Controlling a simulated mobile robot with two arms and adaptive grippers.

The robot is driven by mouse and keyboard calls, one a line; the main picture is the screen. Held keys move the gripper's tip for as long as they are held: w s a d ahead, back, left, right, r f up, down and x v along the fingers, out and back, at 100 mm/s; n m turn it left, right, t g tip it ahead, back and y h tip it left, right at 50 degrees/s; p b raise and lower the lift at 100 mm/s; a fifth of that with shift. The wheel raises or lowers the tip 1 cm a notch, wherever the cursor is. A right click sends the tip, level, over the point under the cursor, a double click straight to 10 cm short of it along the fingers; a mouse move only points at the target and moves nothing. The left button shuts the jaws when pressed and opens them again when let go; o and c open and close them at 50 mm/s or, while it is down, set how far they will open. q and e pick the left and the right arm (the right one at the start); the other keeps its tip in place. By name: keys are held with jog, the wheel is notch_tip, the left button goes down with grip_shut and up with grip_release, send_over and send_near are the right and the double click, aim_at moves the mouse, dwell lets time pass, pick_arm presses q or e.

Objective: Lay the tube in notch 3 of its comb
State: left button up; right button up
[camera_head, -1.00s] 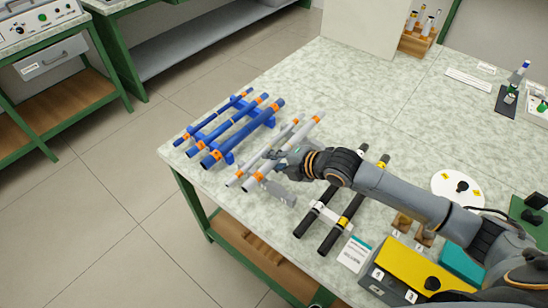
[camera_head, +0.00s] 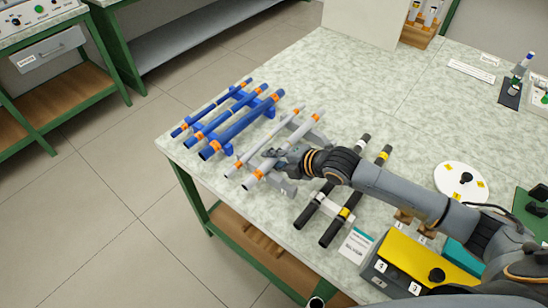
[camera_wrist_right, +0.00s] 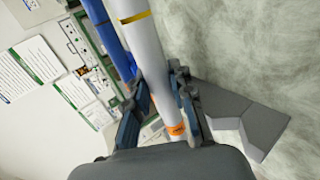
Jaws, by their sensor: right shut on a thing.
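My right gripper (camera_head: 284,161) is shut on a grey tube (camera_head: 303,130) with orange bands near its ends. In the right wrist view the fingers (camera_wrist_right: 160,108) are on both sides of this tube (camera_wrist_right: 148,55), which shows a yellow ring and an orange band. The grey comb (camera_head: 287,188) is partly hidden under the hand and shows at the right in the wrist view (camera_wrist_right: 240,115). A thinner grey tube (camera_head: 262,142) lies just left of the held one. I cannot tell whether the held tube touches its notch. My left gripper is not in view.
A blue comb (camera_head: 269,104) with three blue tubes (camera_head: 240,123) stands to the left, near the table edge. A yellow-topped box (camera_head: 412,262) is at the front right. The table's back middle is clear.

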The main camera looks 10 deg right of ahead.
jog(key=shift+f, duration=0.45)
jog(key=o, duration=0.9)
jog(key=shift+o, duration=0.2)
jog(key=shift+s+d, duration=0.1)
jog(key=v, duration=1.1)
jog(key=shift+s+d+r, duration=0.15)
jog(key=shift+s+r, duration=0.1)
jog(key=shift+r, duration=0.05)
